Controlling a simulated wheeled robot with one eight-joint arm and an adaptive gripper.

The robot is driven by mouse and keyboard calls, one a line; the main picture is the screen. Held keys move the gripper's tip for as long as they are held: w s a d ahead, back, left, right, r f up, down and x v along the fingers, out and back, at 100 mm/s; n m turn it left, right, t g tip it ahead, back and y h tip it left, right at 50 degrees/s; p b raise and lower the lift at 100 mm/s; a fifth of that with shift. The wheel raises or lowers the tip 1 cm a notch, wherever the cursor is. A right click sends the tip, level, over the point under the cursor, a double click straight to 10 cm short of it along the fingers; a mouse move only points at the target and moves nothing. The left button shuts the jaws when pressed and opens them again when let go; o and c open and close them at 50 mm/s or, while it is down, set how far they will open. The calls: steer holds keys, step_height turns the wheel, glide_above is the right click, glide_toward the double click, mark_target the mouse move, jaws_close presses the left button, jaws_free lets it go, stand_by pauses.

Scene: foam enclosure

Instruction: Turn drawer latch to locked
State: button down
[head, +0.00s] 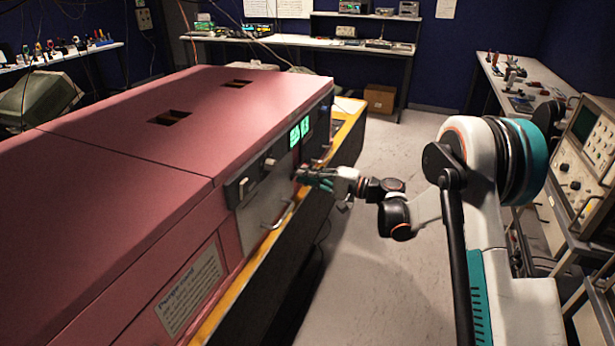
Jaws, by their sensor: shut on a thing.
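The pink cabinet (120,135) fills the left, with a grey drawer front (262,205) and a curved metal handle (280,217) on its facing side. My gripper (303,174) is at the right edge of this drawer front, below the green display (300,131). It is shut on a small part there, which appears to be the drawer latch. The fingers hide the latch, so its angle cannot be told. Two other pale controls, a lever (243,183) and a knob (270,162), show on the dark strip above the drawer.
The cabinet stands on a yellow-edged bench (235,285). Open floor (370,260) lies to its right. A cart with an oscilloscope (588,150) is at the far right. Workbenches (300,42) line the back, with a cardboard box (380,98) beneath.

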steer(key=shift+f, duration=0.15)
steer(key=c, duration=1.7)
jaws_free()
steer(key=v, duration=1.2)
